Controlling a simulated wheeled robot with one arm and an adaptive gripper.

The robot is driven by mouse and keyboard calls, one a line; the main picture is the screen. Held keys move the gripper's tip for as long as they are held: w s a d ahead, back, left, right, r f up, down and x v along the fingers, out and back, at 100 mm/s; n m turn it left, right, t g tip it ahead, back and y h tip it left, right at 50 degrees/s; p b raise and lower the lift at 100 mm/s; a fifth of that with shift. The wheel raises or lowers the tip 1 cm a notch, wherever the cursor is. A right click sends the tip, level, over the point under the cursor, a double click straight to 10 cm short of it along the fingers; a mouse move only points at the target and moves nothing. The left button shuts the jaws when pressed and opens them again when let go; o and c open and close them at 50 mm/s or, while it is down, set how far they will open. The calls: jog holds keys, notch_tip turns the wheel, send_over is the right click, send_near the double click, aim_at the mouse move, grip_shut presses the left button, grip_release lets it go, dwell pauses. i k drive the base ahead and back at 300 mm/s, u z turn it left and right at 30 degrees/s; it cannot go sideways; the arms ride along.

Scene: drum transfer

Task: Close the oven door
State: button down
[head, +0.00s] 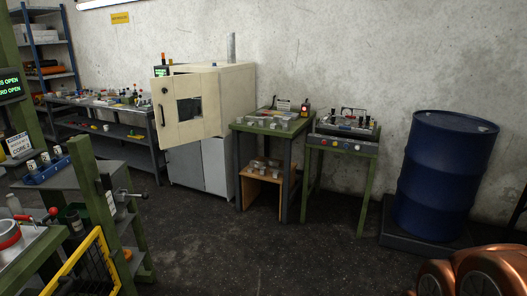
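The oven (237,93) is a cream box on a grey cabinet against the back wall, left of the middle of the head view. Its door (205,121) is a cream panel with a small dark window (189,108). The door appears ajar, its left edge standing out from the oven body. A dark handle (162,115) sits near that left edge. The gap behind the door and the oven's inside are hidden. My gripper is not in view.
Open dark floor (240,245) lies in front of the oven. A green-framed table (272,130) stands close on its right, and a blue drum (445,170) farther right. A workbench (110,128) is on its left. A yellow frame (88,265) and green posts stand at the near left.

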aim_at(171, 133)
jog(key=z, duration=0.05)
jog(key=i, duration=1.8)
jog(key=u, duration=0.55)
jog(key=i, duration=1.75)
jog(key=u, duration=1.5)
jog(key=i, duration=1.05)
jog(key=u, duration=0.5)
